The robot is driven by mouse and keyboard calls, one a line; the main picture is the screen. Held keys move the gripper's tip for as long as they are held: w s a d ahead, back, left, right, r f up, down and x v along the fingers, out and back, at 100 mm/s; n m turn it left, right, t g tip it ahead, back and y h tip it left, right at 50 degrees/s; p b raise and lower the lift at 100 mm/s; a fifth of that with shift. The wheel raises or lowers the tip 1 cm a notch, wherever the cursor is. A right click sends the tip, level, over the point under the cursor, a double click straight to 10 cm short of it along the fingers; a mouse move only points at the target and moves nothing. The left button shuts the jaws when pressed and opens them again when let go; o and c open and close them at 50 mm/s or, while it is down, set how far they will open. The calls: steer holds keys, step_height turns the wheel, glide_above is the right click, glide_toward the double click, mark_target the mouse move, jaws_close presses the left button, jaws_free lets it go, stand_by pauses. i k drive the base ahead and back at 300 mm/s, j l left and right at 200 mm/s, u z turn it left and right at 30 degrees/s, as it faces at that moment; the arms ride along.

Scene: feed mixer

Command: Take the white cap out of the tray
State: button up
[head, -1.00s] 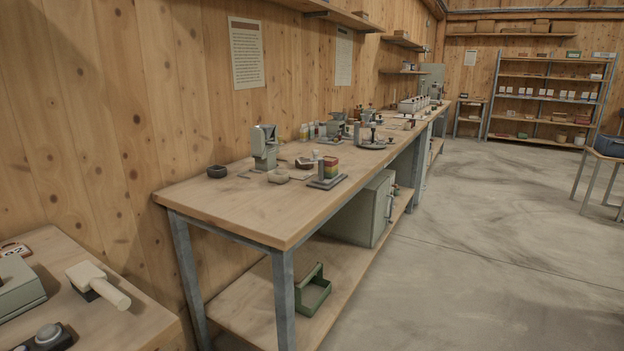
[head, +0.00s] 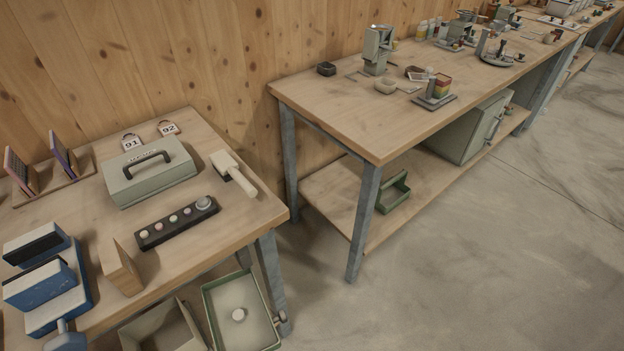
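The white cap (head: 238,315) is a small round pale disc. It lies on the floor of a shallow tray with a green rim (head: 271,325), a little below the tray's middle. The tray is low down, beside the front leg of the near table; I cannot tell whether it stands on a shelf or on the ground. My gripper is not in view.
An open greenish box (head: 137,335) stands left of the tray. The near table (head: 210,231) above holds a grey-green case (head: 150,182), a black knob strip (head: 178,222), a mallet (head: 233,173) and a blue device (head: 50,290). Floor (head: 470,270) on the right is clear.

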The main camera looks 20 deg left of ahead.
mark_target(239, 315)
steer(key=l+u, duration=0.15)
steer(key=u, duration=0.85)
steer(key=l+u, duration=0.3)
steer(key=l, duration=0.15)
steer(key=k+l+u, duration=0.25)
steer(key=l, duration=0.2)
steer(key=l+u, duration=0.3)
steer(key=k+l+u, duration=0.25)
steer(key=l, duration=0.25)
steer(key=k+l+u, duration=0.3)
steer(key=k+l, duration=0.3)
steer(key=l, duration=0.2)
steer(key=k+l, duration=0.35)
steer(key=l, duration=0.15)
steer(key=k+l+u, duration=0.1)
steer(key=k+l, duration=0.2)
steer(key=l, duration=0.25)
steer(key=i+l+u, duration=0.25)
steer(key=i+l, duration=0.2)
steer(key=i, duration=0.3)
steer(key=i+l+u, duration=0.25)
steer(key=i+l, duration=0.35)
steer(key=i, duration=0.15)
